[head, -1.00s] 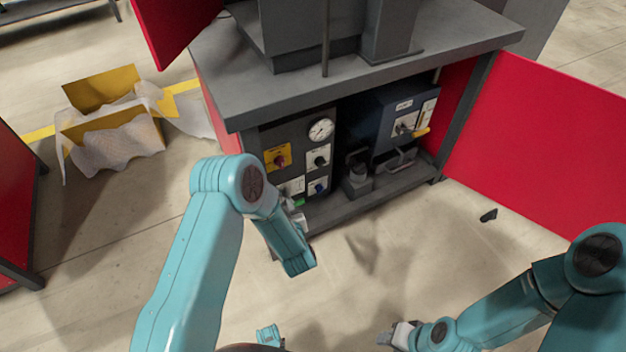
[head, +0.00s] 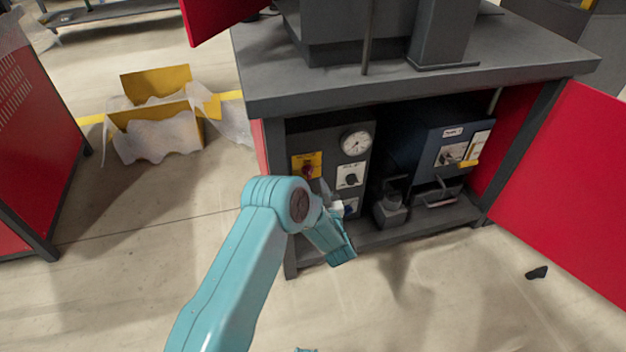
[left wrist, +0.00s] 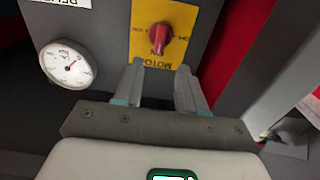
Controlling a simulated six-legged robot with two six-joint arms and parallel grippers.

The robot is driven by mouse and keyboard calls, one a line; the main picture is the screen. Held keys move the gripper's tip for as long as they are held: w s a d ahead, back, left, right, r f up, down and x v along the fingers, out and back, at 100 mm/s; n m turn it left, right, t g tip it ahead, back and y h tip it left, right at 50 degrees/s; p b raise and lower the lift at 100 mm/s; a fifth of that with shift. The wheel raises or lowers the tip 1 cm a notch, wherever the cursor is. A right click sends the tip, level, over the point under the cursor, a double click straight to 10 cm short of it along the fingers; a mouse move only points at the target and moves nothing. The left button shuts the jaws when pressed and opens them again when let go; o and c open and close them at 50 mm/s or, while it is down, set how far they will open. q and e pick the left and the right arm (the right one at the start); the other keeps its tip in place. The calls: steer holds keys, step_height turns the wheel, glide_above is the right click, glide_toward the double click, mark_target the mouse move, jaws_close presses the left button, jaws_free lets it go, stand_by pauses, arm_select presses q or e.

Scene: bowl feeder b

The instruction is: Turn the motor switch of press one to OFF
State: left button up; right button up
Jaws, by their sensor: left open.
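The motor switch is a red knob (left wrist: 160,35) on a yellow plate (left wrist: 144,14) in the left wrist view, its lettering upside down. Its handle looks roughly upright in that picture; I cannot tell its setting. In the head view the yellow plate (head: 314,158) with the red knob (head: 309,172) is at the upper left of the dark panel under the press table. My left gripper (left wrist: 161,66) is open, its two fingers pointing at the plate, with the knob ahead of the gap and not between them. In the head view my left gripper (head: 325,189) is just below right of the plate.
A gauge (head: 355,142), a black knob switch (head: 350,177) and a blue box (head: 427,140) sit beside the switch. The grey table top (head: 420,86) overhangs the panel. A red door (head: 575,190) stands open at right. A yellow carton (head: 155,88) is on the floor.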

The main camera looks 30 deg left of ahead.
mark_target(309, 172)
arm_select(q)
steer(key=b+x, duration=0.1)
steer(key=x, duration=0.3)
steer(key=shift+w+a+f, duration=0.15)
steer(key=shift+w, duration=0.05)
steer(key=shift+w+a, duration=0.35)
steer(key=shift+w, duration=0.05)
arm_select(e)
steer(key=shift+w+f, duration=0.25)
steer(key=shift+f, duration=0.25)
steer(key=shift+w+f, duration=0.25)
steer(key=shift+f, duration=0.25)
arm_select(q)
jaws_close()
steer(key=shift+b, duration=0.35)
arm_select(e)
steer(key=shift+f, duration=0.15)
